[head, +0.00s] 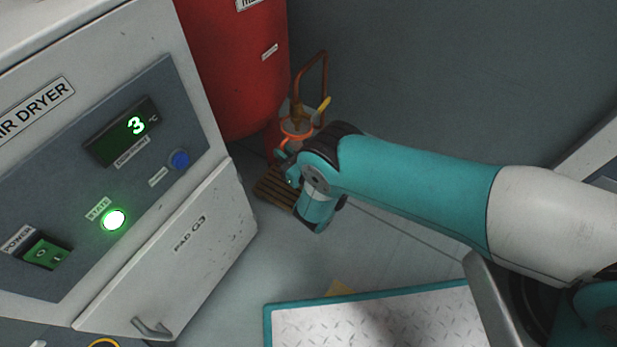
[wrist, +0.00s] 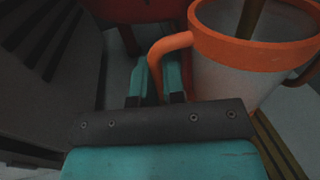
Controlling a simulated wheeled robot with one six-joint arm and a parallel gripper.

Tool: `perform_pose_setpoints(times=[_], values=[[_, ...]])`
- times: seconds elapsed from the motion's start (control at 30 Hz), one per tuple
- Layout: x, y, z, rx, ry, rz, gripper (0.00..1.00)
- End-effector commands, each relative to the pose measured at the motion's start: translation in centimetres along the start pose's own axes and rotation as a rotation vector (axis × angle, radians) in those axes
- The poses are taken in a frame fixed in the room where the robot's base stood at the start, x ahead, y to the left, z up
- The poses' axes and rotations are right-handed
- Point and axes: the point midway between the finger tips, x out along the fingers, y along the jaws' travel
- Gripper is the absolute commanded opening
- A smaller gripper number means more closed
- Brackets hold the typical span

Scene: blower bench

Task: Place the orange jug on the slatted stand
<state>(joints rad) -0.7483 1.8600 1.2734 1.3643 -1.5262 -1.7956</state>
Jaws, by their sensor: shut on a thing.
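The orange jug (wrist: 255,52) has an orange rim and handle and a pale, see-through body. In the wrist view, its handle sits between the two fingers of my gripper (wrist: 157,82), which is shut on it. In the head view, the jug's orange rim (head: 296,127) shows just beyond my gripper (head: 288,170), and the wrist hides much of its body. The brown slatted stand (head: 273,188) is on the floor, partly under my gripper. Its slats (wrist: 277,152) show below the jug in the wrist view. I cannot tell whether the jug touches the stand.
A red tank (head: 235,75) stands behind, with a copper pipe (head: 324,75) and yellow valve lever (head: 322,105) close to the jug's mouth. The air dryer cabinet (head: 215,215) is close on the left. A teal-edged plate (head: 370,318) lies in front.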

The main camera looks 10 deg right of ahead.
Motion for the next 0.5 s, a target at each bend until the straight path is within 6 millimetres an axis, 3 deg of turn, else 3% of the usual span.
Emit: perform_pose_setpoints(times=[0.13,0.4,0.5], values=[[0.3,0.2,-0.7,0.0,-0.002,0.011,0.0],[0.3,0.3,-5.5,-0.002,-0.002,0.01,0.0],[0.3,0.3,-6.2,-0.001,-0.002,0.01,0.0]])
